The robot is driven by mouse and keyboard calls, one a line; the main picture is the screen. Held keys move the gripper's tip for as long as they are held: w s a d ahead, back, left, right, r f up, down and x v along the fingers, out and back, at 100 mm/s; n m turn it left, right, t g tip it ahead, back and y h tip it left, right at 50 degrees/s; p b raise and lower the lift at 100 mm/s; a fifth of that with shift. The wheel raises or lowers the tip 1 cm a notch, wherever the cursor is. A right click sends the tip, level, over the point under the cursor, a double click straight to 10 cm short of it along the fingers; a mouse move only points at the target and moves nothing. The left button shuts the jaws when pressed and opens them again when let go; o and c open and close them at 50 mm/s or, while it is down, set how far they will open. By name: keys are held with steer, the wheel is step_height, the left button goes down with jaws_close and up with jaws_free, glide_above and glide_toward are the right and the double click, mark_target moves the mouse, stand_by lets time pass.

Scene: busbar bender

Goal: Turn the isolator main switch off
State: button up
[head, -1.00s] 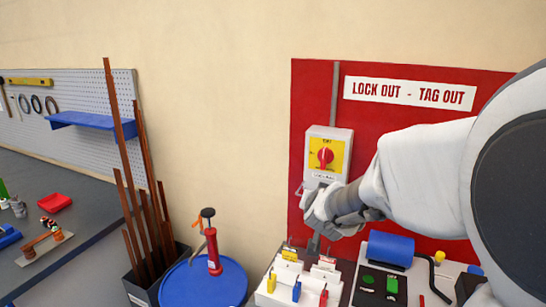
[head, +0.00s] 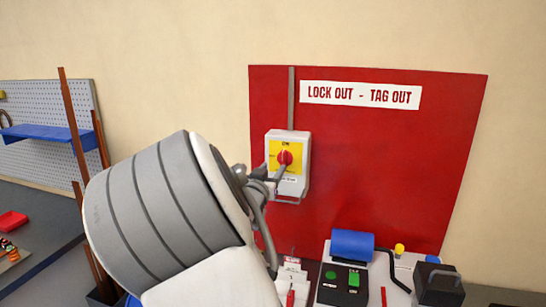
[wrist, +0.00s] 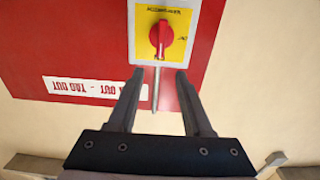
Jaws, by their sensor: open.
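The isolator main switch is a red rotary knob (head: 285,157) on a yellow plate in a grey-white box (head: 302,150) on the red board. "ON" is printed at the plate's top. In the wrist view, which is upside down, the knob (wrist: 161,38) shows whole, its grip bar upright. My gripper (head: 272,174) is at the box's lower left in the head view. In the wrist view my gripper (wrist: 159,74) is open and empty, its two fingertips apart, pointing at the knob with a visible gap. Contact with the box cannot be told.
The red board (head: 400,160) carries a "LOCK OUT - TAG OUT" sign (head: 360,95). A grey conduit (head: 291,98) rises from the box. Below stand a blue cylinder (head: 352,244) and a panel with green buttons (head: 345,282). Copper bars (head: 76,130) stand at left.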

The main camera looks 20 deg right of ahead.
mark_target(282, 155)
steer(key=p+x, duration=0.1)
steer(key=x, duration=1)
jaws_close()
